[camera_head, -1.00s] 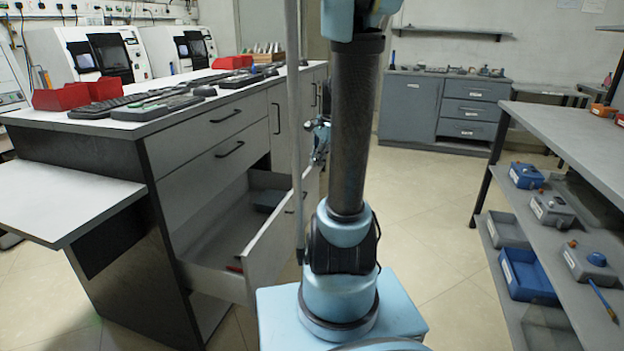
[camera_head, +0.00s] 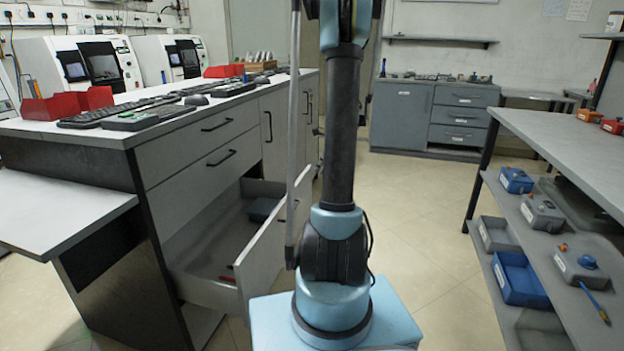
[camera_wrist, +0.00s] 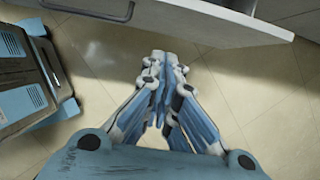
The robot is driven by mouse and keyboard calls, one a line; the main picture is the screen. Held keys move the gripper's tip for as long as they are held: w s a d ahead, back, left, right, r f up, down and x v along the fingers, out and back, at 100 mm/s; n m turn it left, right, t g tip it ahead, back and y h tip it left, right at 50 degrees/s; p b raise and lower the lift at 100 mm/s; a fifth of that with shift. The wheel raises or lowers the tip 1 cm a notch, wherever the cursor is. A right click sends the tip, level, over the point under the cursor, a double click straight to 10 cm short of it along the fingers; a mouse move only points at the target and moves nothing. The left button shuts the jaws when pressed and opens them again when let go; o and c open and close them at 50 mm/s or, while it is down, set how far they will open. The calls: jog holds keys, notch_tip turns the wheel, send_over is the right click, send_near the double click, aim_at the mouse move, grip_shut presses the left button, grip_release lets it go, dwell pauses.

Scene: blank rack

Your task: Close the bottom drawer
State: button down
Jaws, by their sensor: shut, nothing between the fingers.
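The bottom drawer (camera_head: 268,250) of the near cabinet is pulled well out, with its white front panel standing apart from the cabinet. A dark grey tray (camera_head: 262,210) and a small red item (camera_head: 230,279) lie inside. In the wrist view the drawer front (camera_wrist: 200,22) crosses the top of the picture. My gripper (camera_wrist: 164,60) is shut and empty, its blue fingers together over the floor, just below the panel's edge in the picture. I cannot tell whether it touches the panel. In the head view my gripper is hidden.
The upper drawers (camera_head: 200,125) of the cabinet are shut. The cabinet's worktop (camera_head: 60,132) holds keyboards and red bins. A shelf table (camera_head: 560,140) with blue and grey boxes stands on the right. Tiled floor (camera_head: 420,220) between them is clear.

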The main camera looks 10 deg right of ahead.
jog(key=w+a+f, duration=0.3)
jog(key=a+f, duration=0.3)
jog(key=f, duration=0.2)
jog(key=shift+w+a+f, duration=0.25)
jog(key=shift+w+f, duration=0.05)
jog(key=shift+w, duration=0.05)
dwell(0.3)
